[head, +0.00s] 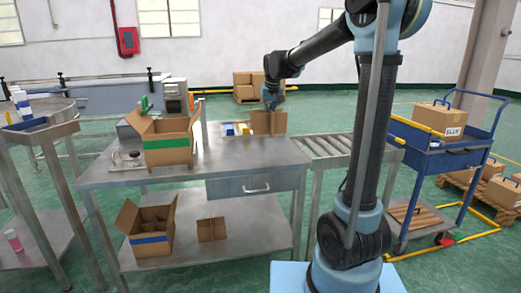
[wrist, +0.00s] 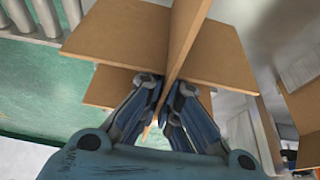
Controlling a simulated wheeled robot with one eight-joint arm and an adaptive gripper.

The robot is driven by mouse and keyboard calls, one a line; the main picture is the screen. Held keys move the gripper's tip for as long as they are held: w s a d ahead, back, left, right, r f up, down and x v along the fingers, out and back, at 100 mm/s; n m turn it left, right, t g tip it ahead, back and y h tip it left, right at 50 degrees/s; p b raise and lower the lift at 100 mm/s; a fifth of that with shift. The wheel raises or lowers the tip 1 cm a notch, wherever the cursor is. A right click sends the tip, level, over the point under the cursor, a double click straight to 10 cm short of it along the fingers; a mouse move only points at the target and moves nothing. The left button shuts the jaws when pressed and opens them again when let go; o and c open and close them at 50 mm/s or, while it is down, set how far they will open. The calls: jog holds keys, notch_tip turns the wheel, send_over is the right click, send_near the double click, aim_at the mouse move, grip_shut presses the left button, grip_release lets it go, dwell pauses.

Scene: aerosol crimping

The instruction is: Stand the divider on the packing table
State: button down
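The divider (head: 264,124) is made of crossed brown cardboard panels. In the head view it is upright at the back right of the steel packing table (head: 235,165); I cannot tell whether its lower edge touches the top. My gripper (head: 271,101) is above it, pointing down. In the wrist view my gripper (wrist: 166,118) has its fingers closed on either side of one panel of the divider (wrist: 138,32), near where the panels cross. The divider's lower edge is hidden in the wrist view.
An open carton with a green band (head: 168,142) stands on the table's left half. Another carton (head: 149,232) and a second divider (head: 211,229) are on the lower shelf. A roller conveyor (head: 325,147) adjoins the right. The front middle of the tabletop is clear.

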aim_at(268, 126)
notch_tip(268, 126, down, 6)
jog(key=shift+w+a+r, duration=0.1)
jog(key=shift+r, duration=0.15)
jog(key=shift+f, duration=2.15)
jog(key=c, duration=1.8)
grip_release()
jog(key=shift+r, duration=0.1)
